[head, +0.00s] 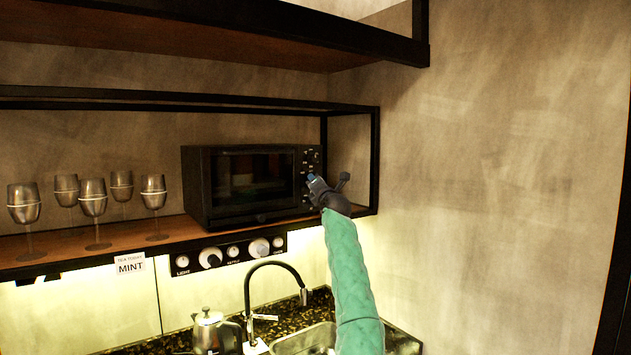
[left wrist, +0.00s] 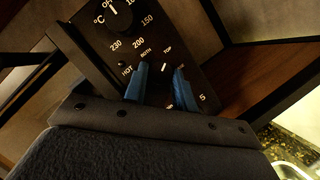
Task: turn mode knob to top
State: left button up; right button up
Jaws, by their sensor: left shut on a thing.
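The black toaster oven (head: 250,185) stands on the wooden shelf, with its control panel on its right side. In the left wrist view the mode knob (left wrist: 164,68) is dark, with a short white mark, below the labels BOTH and TOP. The mark lies just under TOP; its exact angle is hard to read. My left gripper (head: 313,179) is at the panel, its blue fingers (left wrist: 160,74) on either side of the mode knob and shut on it. The fingers and wrist hide the lower part of the knob. My right gripper is in neither view.
The temperature knob (left wrist: 121,17) sits above the mode knob. Several glasses (head: 93,197) stand left of the oven. A black shelf frame post (head: 374,160) is close to the right of my gripper. Below are a faucet (head: 247,300), sink and kettle (head: 213,330).

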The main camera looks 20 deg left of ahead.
pick_arm(q)
jog(key=shift+r, duration=0.1)
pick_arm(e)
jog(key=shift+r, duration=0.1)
pick_arm(q)
jog(key=o, duration=1)
jog(key=shift+d, duration=0.15)
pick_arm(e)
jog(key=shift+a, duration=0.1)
pick_arm(q)
jog(key=b+v, duration=0.4)
jog(key=v, duration=0.3)
jog(key=shift+s+d, duration=0.25)
jog(key=shift+s, duration=0.05)
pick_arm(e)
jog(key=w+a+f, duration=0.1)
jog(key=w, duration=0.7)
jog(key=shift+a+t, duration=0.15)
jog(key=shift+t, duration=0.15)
pick_arm(q)
jog(key=shift+f, duration=0.25)
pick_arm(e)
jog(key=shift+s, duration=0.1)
